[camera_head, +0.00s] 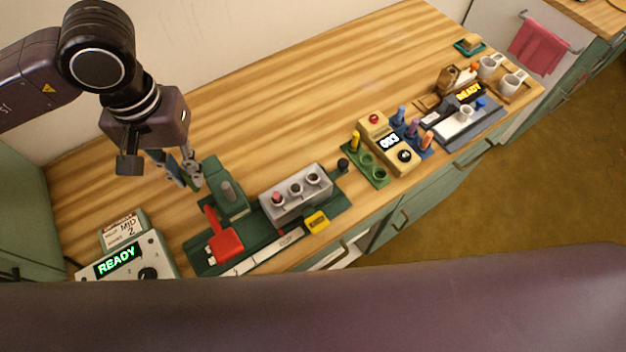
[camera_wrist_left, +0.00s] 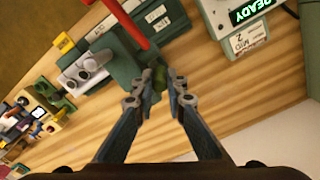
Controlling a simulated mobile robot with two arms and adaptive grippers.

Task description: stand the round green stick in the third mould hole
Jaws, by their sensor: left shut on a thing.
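My left gripper (camera_head: 191,180) hangs over the table beside the green press, left of the mould. In the left wrist view its fingers (camera_wrist_left: 156,92) are closed around a small dark green piece, the round green stick (camera_wrist_left: 160,76), which is mostly hidden between the fingertips. The grey mould block (camera_head: 294,207) sits on a dark green base and has three round holes in a row. The hole nearest the press holds something pinkish red; the other two look dark and empty. The mould also shows in the left wrist view (camera_wrist_left: 78,76). My right gripper is not in view.
The green press (camera_head: 227,192) with a red lever (camera_head: 226,238) stands between my gripper and the mould. A control box reading READY (camera_head: 150,260) is at front left. A yellow counter unit and coloured pegs stand right of the mould. Behind is bare wood.

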